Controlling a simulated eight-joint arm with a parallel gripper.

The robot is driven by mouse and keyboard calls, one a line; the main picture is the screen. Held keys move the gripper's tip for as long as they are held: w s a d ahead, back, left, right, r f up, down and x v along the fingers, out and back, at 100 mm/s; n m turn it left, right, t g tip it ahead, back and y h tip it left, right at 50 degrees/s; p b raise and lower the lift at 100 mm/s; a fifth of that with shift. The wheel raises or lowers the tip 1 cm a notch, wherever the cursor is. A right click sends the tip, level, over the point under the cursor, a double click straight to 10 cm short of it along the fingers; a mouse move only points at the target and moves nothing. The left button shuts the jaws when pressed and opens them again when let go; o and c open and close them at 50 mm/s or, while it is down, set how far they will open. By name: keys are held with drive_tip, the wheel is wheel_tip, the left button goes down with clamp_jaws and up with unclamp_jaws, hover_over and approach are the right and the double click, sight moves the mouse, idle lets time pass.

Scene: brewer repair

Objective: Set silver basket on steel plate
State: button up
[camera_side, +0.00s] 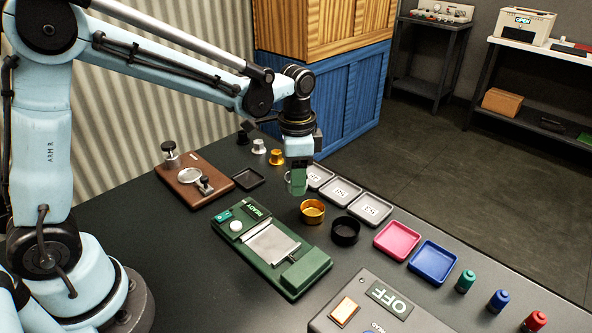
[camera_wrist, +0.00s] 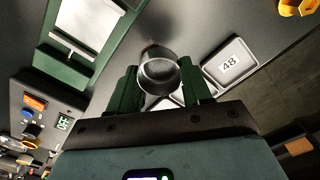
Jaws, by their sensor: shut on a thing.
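The silver basket (camera_wrist: 158,70) is a small round metal cup between the two green fingers of my gripper (camera_wrist: 160,88) in the wrist view. My gripper is shut on it. In the side view my gripper (camera_side: 299,184) is pointing down near the white-labelled trays, and its fingers hide most of the basket; I cannot tell its exact height above the table. The steel plate (camera_side: 270,245) is a bare, flat grey rectangle on the green scale, in front and to the left of my gripper. It also shows at the upper left of the wrist view (camera_wrist: 88,22).
A gold basket (camera_side: 312,211) and a black basket (camera_side: 345,231) stand between the scale and the labelled trays (camera_side: 341,191). Pink (camera_side: 397,242) and blue (camera_side: 433,262) trays lie to the right. A brown board (camera_side: 194,181) with metal fittings lies left. An OFF panel (camera_side: 385,306) is in front.

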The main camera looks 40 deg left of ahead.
drive_tip(key=s+d+r, duration=0.3)
drive_tip(key=s+d, duration=0.1)
drive_tip(key=d, duration=0.1)
hover_over(271, 243)
drive_tip(key=f, duration=0.3)
drive_tip(key=shift+w+d, duration=0.1)
drive_tip(key=shift+w, duration=0.25)
drive_tip(key=shift+s+f, duration=0.3)
drive_tip(key=shift+f, duration=2)
drive_tip(key=shift+f, duration=0.6)
